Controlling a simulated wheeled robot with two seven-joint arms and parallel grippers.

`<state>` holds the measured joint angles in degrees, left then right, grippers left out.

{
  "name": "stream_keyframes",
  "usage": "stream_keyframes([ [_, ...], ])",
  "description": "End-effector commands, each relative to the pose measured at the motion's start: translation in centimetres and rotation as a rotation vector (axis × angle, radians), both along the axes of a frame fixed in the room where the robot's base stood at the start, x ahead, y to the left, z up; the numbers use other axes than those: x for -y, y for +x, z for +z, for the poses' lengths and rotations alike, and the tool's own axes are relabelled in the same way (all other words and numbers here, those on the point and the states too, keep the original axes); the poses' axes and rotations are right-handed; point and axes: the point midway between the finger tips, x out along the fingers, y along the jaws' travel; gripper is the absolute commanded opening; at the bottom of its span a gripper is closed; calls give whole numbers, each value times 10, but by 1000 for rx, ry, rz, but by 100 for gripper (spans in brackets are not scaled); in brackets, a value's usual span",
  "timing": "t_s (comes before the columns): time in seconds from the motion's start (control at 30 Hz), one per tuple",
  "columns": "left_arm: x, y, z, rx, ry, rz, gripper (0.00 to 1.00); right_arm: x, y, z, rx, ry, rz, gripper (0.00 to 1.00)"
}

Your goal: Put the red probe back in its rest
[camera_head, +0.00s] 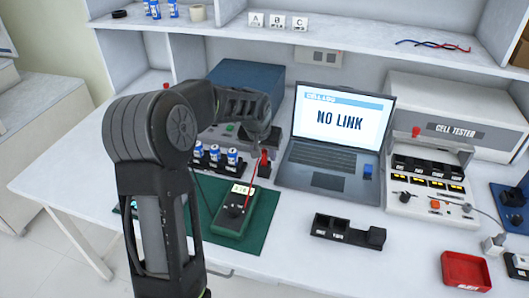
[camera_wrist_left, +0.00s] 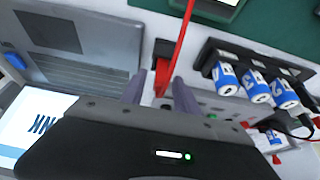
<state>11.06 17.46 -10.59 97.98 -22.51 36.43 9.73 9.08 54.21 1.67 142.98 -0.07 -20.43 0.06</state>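The red probe (camera_wrist_left: 162,78) is between the fingertips of my left gripper (camera_wrist_left: 160,92) in the left wrist view, with its red lead running up from it. In the head view the probe (camera_head: 265,160) shows just below my left gripper (camera_head: 264,148). Whether the fingers press on it or stand slightly apart is not clear. A small black block (camera_wrist_left: 162,48), possibly the rest, is right by the probe; whether they touch is unclear. The lead runs to the green multimeter (camera_head: 236,212) on the green mat (camera_head: 262,222). My right gripper is out of view.
The open laptop (camera_head: 325,160) reading "NO LINK" stands right of the gripper. A black rack of blue cells (camera_head: 216,160) is on its left. A black holder (camera_head: 347,232), cell tester (camera_head: 430,180) and red bin (camera_head: 466,270) are further right.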

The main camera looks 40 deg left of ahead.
Motion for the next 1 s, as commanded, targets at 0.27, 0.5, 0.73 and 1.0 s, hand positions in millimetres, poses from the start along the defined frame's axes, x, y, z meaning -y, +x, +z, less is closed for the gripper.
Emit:
stream_keyframes([
  [0.27,0,0,0,0,0,0,41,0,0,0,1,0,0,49],
  [0.5,2,-5,16,3,0,-1,41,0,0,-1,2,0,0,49],
  [0.73,7,-19,52,4,1,-1,41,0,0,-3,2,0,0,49],
  [1.0,10,-28,72,0,0,0,41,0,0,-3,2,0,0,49],
])
